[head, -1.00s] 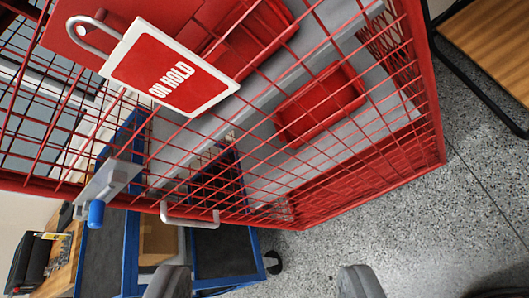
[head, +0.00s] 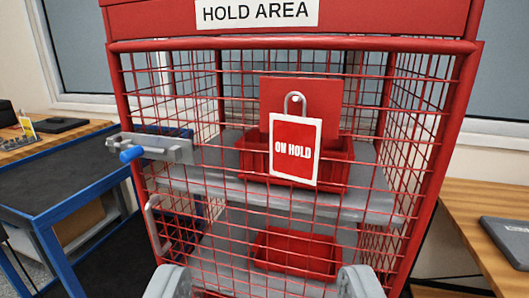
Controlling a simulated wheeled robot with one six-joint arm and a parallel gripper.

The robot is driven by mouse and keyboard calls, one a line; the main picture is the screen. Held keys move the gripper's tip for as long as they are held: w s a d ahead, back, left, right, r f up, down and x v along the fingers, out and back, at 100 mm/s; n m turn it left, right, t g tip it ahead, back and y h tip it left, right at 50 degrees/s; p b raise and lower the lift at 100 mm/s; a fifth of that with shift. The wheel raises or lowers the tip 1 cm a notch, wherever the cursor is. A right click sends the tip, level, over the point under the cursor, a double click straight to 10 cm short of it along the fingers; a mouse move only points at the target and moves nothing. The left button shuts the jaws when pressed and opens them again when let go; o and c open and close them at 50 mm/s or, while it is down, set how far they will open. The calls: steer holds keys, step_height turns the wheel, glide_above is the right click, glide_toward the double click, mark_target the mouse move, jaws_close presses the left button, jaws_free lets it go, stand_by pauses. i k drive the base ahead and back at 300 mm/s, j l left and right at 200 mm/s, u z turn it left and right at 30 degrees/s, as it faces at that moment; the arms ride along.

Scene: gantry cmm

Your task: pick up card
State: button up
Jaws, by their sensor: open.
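The card (head: 296,163) is a red and white tag reading "ON HOLD". It hangs by a grey loop (head: 295,101) in front of a red plate (head: 327,98) on the front of the red wire cage (head: 222,110). My gripper (head: 267,284) shows at the bottom edge, its two grey fingers wide apart with nothing between them. It is below the card and apart from it. The rest of the fingers is cut off by the frame.
The cage carries a "HOLD AREA" sign (head: 257,12), a latch with a blue knob (head: 150,149) and a grey handle (head: 156,225). Red bins sit on its shelves, one lower bin (head: 297,254) in view. A blue cart (head: 62,177) stands left, a wooden table (head: 490,215) right.

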mark_target(295, 141)
steer(key=l+u, duration=0.2)
steer(key=l, duration=2.15)
steer(key=i+l, duration=0.1)
steer(key=l, duration=0.3)
steer(key=i+l+u, duration=0.1)
steer(key=l, duration=0.25)
steer(key=i+l+u, duration=0.1)
steer(key=l, duration=0.3)
